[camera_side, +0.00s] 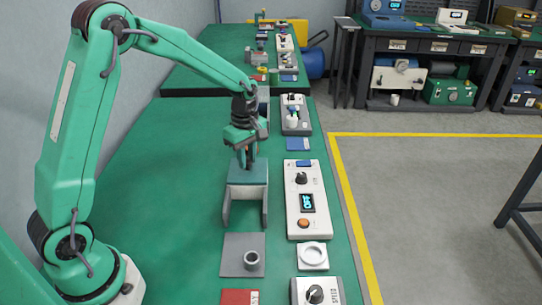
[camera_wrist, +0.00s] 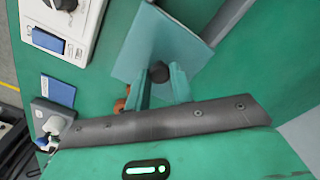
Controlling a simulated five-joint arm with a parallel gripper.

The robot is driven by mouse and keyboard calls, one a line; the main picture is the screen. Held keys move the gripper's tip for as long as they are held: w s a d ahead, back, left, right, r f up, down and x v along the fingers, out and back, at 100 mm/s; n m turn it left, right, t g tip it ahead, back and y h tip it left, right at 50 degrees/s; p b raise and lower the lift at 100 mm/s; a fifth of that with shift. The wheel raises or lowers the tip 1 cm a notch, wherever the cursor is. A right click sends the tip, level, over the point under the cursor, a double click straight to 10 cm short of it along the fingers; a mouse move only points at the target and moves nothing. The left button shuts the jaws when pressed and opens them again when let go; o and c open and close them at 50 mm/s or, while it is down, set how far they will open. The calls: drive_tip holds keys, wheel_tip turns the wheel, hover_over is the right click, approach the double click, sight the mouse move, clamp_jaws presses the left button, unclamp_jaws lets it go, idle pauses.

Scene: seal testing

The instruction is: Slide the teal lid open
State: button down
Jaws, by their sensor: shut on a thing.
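The teal lid (camera_side: 248,174) lies flat on top of a grey open-fronted housing (camera_side: 228,208) on the green bench. In the wrist view the lid (camera_wrist: 142,45) is a flat plate with a round dark knob (camera_wrist: 160,70) standing on it. My gripper (camera_side: 244,160) is over the lid, pointing down. In the wrist view my gripper (camera_wrist: 162,78) has its two teal fingers closed on the knob, one on each side. The fingers hide part of the knob and lid. A grey rail of the housing (camera_wrist: 225,22) shows beside the lid.
Right of the housing is a white control box (camera_side: 305,222) with knob, display and orange button. In front are a grey plate with a short cylinder (camera_side: 252,259) and a white dish (camera_side: 312,256). Bare green bench (camera_side: 160,190) lies to the left.

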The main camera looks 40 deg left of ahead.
drive_tip(key=s+d, duration=0.6)
drive_tip(key=d, duration=0.1)
drive_tip(key=shift+s, duration=0.4)
drive_tip(key=shift+r, duration=0.1)
drive_tip(key=c, duration=1.2)
unclamp_jaws()
wheel_tip(320, 180, up, 8)
